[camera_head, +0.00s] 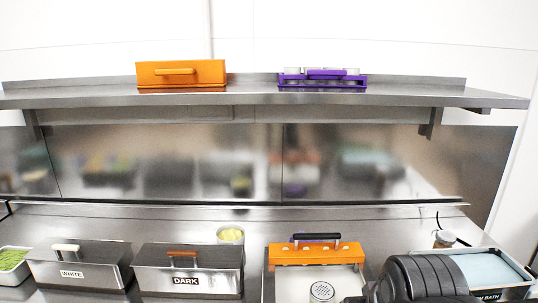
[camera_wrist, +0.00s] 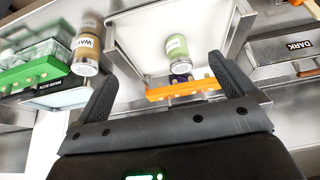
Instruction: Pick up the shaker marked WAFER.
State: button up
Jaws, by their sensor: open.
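The shaker marked WAFER (camera_wrist: 89,46) shows in the wrist view at upper left, with tan contents, a partly visible label and a metal lid. It stands between the white tray and the water bath, outside the spread of my fingers. Another shaker with green contents (camera_wrist: 178,50) stands in the tray, ahead of the opening.
The white tray (camera_wrist: 125,42) has an orange rack (camera_wrist: 185,91) at its edge. A green rack (camera_wrist: 30,75) is by the water bath (camera_head: 500,270). Bins marked WHITE (camera_head: 80,265) and DARK (camera_head: 187,270) stand left. A shelf (camera_head: 230,97) runs above the counter.

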jog(key=shift+s+a+f, duration=0.2)
jog(key=shift+s+f, duration=0.05)
jog(key=shift+f, duration=0.15)
jog(key=shift+s+a+f, duration=0.2)
jog(key=shift+f, duration=0.2)
jog(key=c, duration=0.4)
jog(key=shift+c, duration=0.2)
jog(key=shift+d, duration=0.1)
jog(key=w+d+f+m+g+h, duration=0.1)
jog(key=w+d, duration=0.2)
jog(key=d, duration=0.6)
jog(key=w+d+m, duration=0.2)
jog(key=w+d, duration=0.1)
jog(key=d, duration=0.7)
jog(key=x, duration=0.5)
jog(key=shift+w+d+f, duration=0.1)
jog(key=shift+w+x, duration=0.15)
jog(key=shift+x, duration=1.3)
jog(key=shift+w+x, duration=0.15)
jog(key=shift+x, duration=1.25)
